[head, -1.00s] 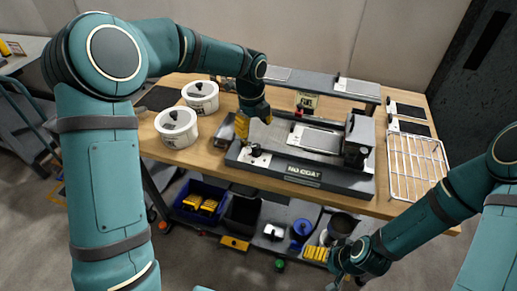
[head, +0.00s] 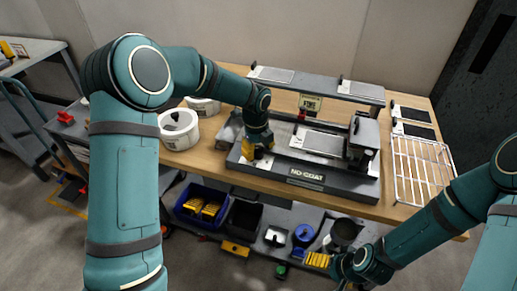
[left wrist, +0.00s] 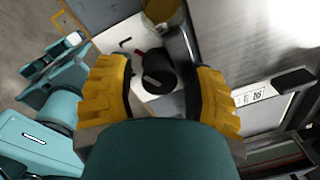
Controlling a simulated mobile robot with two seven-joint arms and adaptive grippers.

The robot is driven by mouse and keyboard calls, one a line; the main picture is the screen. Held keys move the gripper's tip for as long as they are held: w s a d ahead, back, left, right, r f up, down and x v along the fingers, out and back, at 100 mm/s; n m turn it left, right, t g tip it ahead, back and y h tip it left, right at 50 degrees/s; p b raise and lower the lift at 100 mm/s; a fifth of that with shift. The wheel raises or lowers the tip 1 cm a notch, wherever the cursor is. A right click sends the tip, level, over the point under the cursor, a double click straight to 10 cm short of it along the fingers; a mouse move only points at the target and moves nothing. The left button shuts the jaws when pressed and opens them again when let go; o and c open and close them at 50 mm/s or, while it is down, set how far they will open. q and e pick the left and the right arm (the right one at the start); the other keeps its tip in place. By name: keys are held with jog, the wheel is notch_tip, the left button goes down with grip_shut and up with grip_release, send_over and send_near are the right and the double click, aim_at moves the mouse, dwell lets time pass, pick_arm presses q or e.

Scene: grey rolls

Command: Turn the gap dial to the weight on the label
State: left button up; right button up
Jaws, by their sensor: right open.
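The gap dial is a small black knob with a pale pointer line (left wrist: 157,76) on a white plate at the left end of the grey coating machine (head: 345,183). My left gripper (head: 258,150) is over that end and mostly hides the knob in the head view. In the left wrist view the yellow fingers of my left gripper (left wrist: 160,95) stand apart on either side of the knob, with gaps visible. A small label card (head: 310,103) stands behind the machine; its writing is too small to read surely. My right gripper (head: 317,260) is open, low at the front.
Below, a lower shelf holds a blue bin (head: 201,204) with yellow items and a black bin (head: 242,217).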

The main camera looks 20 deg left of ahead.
pick_arm(q)
grip_shut()
jog(key=shift+n, duration=0.4)
jog(key=n+p, duration=0.1)
jog(key=n, duration=0.3)
jog(key=shift+n, duration=0.3)
jog(key=n, duration=0.4)
jog(key=shift+d+y, duration=0.1)
jog(key=shift+y, duration=0.2)
jog(key=shift+n+p, duration=0.35)
jog(key=shift+n, duration=1.15)
